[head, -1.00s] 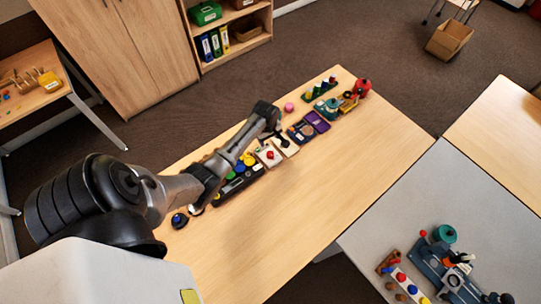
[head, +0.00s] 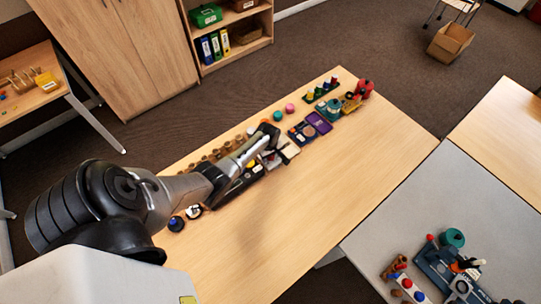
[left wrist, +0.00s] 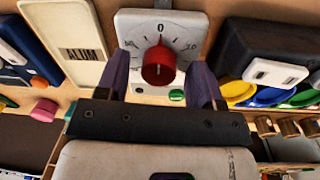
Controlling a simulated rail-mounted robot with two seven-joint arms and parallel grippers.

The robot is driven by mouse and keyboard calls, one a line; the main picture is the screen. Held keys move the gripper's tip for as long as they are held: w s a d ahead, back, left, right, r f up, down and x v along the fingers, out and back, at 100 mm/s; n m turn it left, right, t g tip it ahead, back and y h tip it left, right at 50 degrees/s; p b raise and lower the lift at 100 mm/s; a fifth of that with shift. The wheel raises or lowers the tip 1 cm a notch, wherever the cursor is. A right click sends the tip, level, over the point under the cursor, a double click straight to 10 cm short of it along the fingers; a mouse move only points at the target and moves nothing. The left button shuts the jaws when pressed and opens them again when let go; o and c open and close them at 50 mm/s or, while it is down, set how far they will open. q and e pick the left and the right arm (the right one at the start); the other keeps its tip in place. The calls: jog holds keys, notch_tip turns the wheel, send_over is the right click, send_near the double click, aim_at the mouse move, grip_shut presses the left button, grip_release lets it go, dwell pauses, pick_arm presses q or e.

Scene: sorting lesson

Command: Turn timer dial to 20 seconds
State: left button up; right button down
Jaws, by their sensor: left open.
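The timer (left wrist: 135,22) shows in the left wrist view as a white panel with a scale marked 0 at the top middle and further marks to both sides. Its red dial (left wrist: 158,66) has its pointer up toward the 0. My left gripper (left wrist: 160,85) is open, with one finger on each side of the dial and a visible gap to it. In the head view my left gripper (head: 277,151) is over the row of items on the wooden table and hides most of the timer. My right gripper is not in view.
Beside the timer lie a cream plate marked ALUM (left wrist: 82,52) and a dark tray (left wrist: 262,42) with coloured discs. Farther along the wooden table (head: 290,225) stand a purple case (head: 318,122) and a red item (head: 364,88). The table's near side is clear.

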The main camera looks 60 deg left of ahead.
pick_arm(q)
jog(key=shift+c, duration=0.2)
jog(key=c, duration=0.9)
